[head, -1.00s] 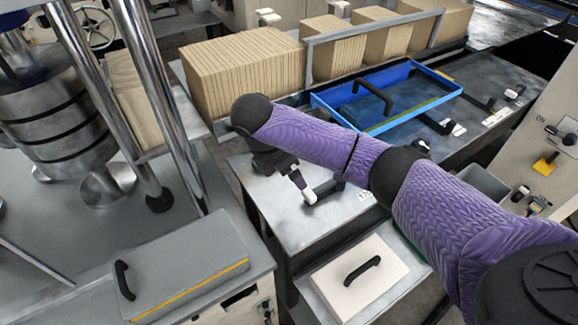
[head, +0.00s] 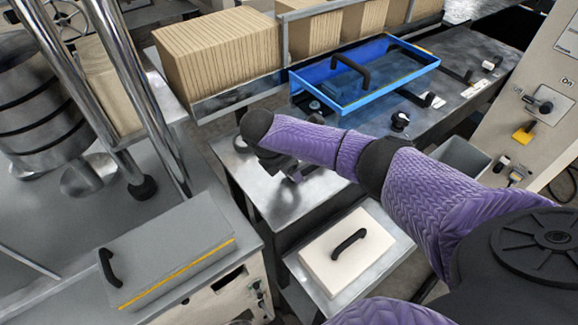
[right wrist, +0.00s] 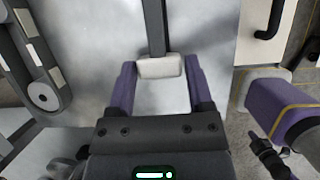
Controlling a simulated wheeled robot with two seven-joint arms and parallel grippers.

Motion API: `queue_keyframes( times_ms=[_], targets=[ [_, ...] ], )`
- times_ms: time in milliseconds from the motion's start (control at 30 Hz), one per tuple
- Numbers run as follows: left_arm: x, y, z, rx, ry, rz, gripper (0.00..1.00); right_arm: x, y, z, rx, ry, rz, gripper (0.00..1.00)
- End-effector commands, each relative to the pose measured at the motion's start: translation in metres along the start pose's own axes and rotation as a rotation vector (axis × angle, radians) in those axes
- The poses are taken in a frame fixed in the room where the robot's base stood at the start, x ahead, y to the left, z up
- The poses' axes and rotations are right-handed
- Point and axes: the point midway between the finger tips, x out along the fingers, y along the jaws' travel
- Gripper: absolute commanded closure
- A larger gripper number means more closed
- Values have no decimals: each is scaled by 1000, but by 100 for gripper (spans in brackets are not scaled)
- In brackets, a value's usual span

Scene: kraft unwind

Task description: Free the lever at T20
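In the right wrist view, a dark lever bar (right wrist: 155,28) ends in a whitish block-shaped grip (right wrist: 160,67) over a grey metal plate. My right gripper (right wrist: 160,82) has its two purple fingers apart, one on each side of that grip. Narrow gaps seem to show, so I see no clamping. In the head view, my right gripper (head: 287,172) is low over the metal table (head: 262,190), and my arm largely hides the lever there. No T20 label is readable now. I cannot make out my left gripper in either view.
A white box (head: 325,258) with a black handle sits on a lower shelf in front. A blue tray (head: 352,105) and a black knob (head: 400,121) are behind my arm. A grey lidded case (head: 175,255) stands left. Wood-coloured blocks (head: 218,62) line the back.

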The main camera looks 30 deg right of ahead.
Motion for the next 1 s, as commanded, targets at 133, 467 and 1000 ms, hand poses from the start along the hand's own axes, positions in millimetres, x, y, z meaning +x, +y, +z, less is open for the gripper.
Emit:
queue_keyframes(
  times_ms=[133, 467, 1000],
  targets=[
    [0, 0, 0, 0, 0, -1, 100, 0, 0, 0, 0, 0, 0, 67],
    [0, -1, 0, 0, -1, -1, 100, 0, 0, 0, 0, 0, 0, 100],
    [-40, -2, -4, 0, 1, -2, 100, -6, -17, 4, -151, 1, 60, 100]
  ],
)
